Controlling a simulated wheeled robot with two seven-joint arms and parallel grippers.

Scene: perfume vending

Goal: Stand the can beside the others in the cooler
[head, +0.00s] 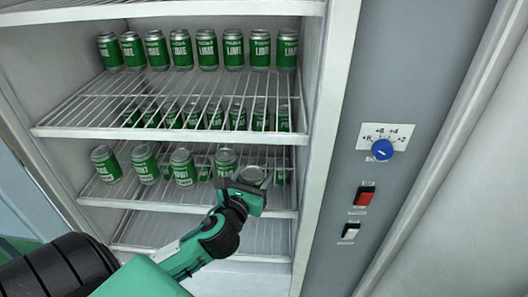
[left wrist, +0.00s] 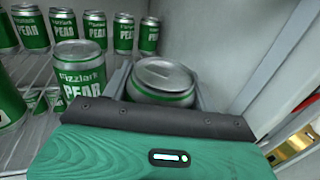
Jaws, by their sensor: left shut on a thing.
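My left gripper (head: 241,196) is inside the cooler and shut on a can (head: 252,175). In the left wrist view the gripped can (left wrist: 163,82) has a silver lid and a green band, and the gripper hides its lower part. A green-and-silver pear can (head: 225,162) stands just left of it; in the left wrist view this neighbour (left wrist: 80,70) is close beside it. More cans (head: 183,168) stand along the front of the same wire shelf (head: 110,203). Whether the gripped can's base touches the shelf is hidden. My right gripper is not in view.
A wire shelf above (head: 60,131) holds a row of lime cans (head: 206,49). The cooler's side wall (left wrist: 230,50) is close to the right of the gripped can. A lower shelf (head: 140,232) looks empty. A control panel with a blue knob (head: 382,149) is at right.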

